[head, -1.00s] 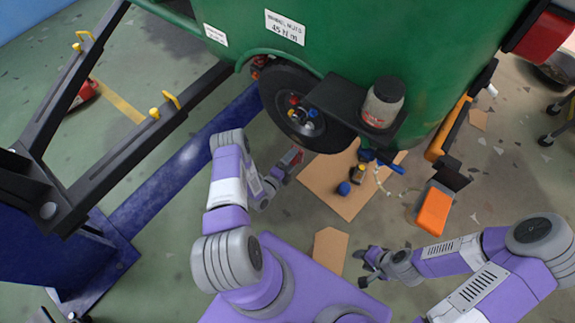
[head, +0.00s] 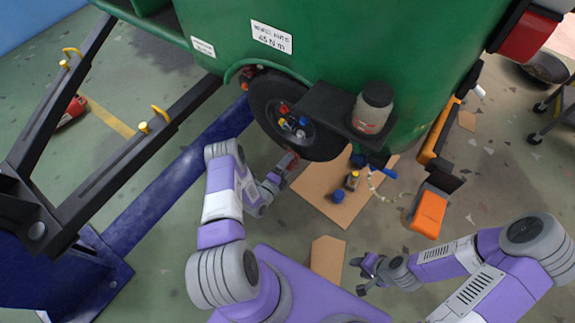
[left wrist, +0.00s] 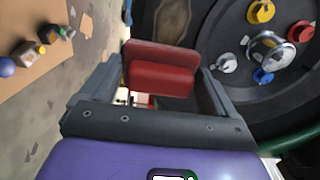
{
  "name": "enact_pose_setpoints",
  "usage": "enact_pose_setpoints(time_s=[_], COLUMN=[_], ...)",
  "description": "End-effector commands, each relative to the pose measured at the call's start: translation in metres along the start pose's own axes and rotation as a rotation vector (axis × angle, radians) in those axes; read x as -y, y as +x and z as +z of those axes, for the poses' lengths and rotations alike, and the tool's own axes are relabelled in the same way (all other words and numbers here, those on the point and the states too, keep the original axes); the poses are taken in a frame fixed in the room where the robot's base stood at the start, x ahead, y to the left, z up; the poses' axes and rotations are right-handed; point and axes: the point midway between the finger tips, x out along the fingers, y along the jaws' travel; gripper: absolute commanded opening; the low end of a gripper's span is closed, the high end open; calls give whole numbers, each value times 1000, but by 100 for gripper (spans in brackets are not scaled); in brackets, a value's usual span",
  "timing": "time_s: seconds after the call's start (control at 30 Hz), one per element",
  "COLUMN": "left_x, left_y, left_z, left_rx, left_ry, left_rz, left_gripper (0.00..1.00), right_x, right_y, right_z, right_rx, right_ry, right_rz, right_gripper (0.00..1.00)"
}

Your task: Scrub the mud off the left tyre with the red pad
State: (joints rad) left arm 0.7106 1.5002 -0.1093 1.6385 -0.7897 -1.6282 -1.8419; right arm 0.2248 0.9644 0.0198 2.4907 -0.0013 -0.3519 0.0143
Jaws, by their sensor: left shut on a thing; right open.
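The left tyre (head: 262,101) is black, under the green body, with coloured nuts on its hub; it also fills the upper right of the left wrist view (left wrist: 222,92). A brown mud patch (left wrist: 172,20) shows on its sidewall in the left wrist view. My left gripper (head: 284,168) is shut on the red pad (left wrist: 160,78), just below the tyre's lower edge. The pad is in front of the tyre in the left wrist view; I cannot tell whether they touch. My right gripper (head: 367,276) is open and empty, low over the floor at right.
A cardboard sheet (head: 318,198) under the tyre holds a blue ball (head: 337,196) and small bottles (head: 352,180). A jar (head: 373,108) stands on a black shelf beside the tyre. An orange box (head: 428,212) is at right. A blue beam (head: 185,170) runs along the left.

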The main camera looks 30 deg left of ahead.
Motion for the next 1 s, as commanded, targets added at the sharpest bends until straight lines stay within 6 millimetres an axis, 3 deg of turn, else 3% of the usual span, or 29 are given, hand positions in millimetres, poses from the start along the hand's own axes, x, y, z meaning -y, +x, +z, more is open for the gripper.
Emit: enact_pose_setpoints(time_s=[1.0], left_x=[0], left_y=[20], left_z=[0], left_rx=[-1], left_ry=[0], left_rz=[-1], left_gripper=[65], right_x=[-3], right_y=[8], right_z=[0], right_rx=[0], right_ry=[0], right_rz=[0], right_gripper=[43])
